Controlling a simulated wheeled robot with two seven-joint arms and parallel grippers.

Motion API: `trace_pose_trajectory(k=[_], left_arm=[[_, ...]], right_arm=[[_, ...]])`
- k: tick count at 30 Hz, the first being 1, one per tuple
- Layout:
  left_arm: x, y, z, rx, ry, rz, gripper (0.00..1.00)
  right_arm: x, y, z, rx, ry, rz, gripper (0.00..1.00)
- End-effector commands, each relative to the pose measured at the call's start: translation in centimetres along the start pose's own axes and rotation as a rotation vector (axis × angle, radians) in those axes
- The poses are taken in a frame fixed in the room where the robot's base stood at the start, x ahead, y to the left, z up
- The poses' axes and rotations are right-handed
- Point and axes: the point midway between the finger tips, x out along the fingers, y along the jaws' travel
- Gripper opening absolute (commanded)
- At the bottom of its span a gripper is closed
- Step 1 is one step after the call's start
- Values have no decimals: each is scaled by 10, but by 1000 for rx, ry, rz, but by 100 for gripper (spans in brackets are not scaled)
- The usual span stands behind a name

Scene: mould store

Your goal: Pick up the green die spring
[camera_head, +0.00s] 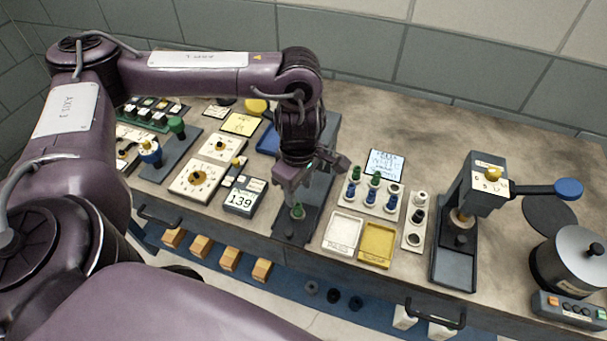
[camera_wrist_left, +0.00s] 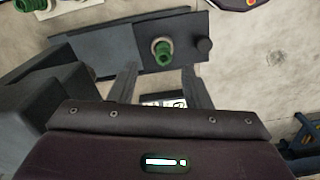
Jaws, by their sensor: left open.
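A green die spring (camera_head: 298,211) stands on a dark fixture plate (camera_head: 290,232), just below my left gripper in the head view. In the left wrist view the green spring (camera_wrist_left: 163,54) sits on a pale round seat, ahead of the fingertips. My left gripper (camera_head: 311,176) is open and empty above the plate. In the wrist view its two fingers (camera_wrist_left: 160,80) are apart, with the spring beyond the gap between their tips. More green springs (camera_head: 376,178) stand in a white rack (camera_head: 372,205) to the right, along with blue ones. My right gripper is not in view.
A white tray (camera_head: 342,232) and a yellow tray (camera_head: 377,245) lie right of the fixture. A press with a blue-knobbed lever (camera_head: 487,185) stands farther right. A display reading 139 (camera_head: 243,199) and dial gauges lie left.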

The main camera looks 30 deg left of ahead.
Motion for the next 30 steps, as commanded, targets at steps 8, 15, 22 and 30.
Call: trace_pose_trajectory(k=[8,15,22,30], left_arm=[[32,-2,-2,-2,1,-3,44],[61,-2,-3,-2,0,1,44],[63,-2,-3,-2,0,3,44],[62,-2,-2,-2,-1,3,8]], right_arm=[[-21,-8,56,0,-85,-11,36],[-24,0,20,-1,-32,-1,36],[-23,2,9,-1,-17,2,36],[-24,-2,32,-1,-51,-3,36]])
